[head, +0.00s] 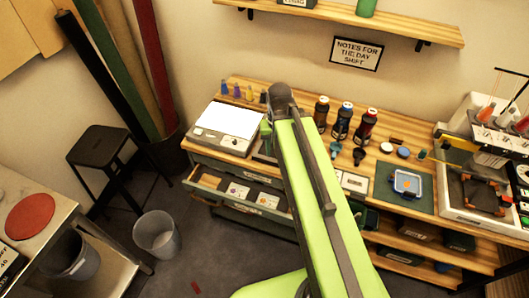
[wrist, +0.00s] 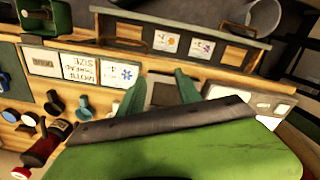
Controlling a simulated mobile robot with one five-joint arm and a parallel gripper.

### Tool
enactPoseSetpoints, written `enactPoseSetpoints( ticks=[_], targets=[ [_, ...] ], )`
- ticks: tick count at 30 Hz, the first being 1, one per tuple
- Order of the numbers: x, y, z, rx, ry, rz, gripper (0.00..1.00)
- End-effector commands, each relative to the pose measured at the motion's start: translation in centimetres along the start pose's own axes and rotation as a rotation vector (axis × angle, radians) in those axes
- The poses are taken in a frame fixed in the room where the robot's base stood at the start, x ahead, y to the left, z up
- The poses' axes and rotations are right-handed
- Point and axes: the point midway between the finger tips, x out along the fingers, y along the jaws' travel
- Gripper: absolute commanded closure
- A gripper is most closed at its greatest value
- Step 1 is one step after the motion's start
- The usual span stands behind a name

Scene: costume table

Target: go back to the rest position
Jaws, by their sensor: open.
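My gripper (wrist: 161,88) shows in the wrist view as two green fingers spread apart, with nothing held between them. They are over the wooden workbench, near its front edge and the open drawer. In the head view my lime-green arm reaches up over the wooden workbench (head: 232,90), and the fingers are mostly hidden behind it. The open drawer (head: 205,184) holds pictured cards and sticks out of the bench front to the left of my arm. The drawer also shows at the top of the wrist view (wrist: 112,27).
Dark bottles (head: 342,120) stand right of my arm. A light box (head: 226,120) sits left of it, and a blue tray (head: 407,182) lies farther right. A grey bin (head: 157,234) and black stool (head: 103,150) stand on the floor. A shelf (head: 400,22) hangs above.

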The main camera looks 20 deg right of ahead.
Motion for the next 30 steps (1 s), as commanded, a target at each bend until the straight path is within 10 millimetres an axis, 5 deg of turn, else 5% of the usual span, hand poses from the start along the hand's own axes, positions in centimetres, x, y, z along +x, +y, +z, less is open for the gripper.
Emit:
enactPoseSetpoints(
  ticks=[2, 6, 30],
  targets=[
    [0.0, -3.5, 0.9, -0.134, -0.001, 0.001, 0.59],
    [0.0, -5.5, 1.5, -0.226, -0.002, 0.001, 0.59],
    [0.0, -5.4, 1.4, -0.224, -0.001, 0.001, 0.64]
  ],
)
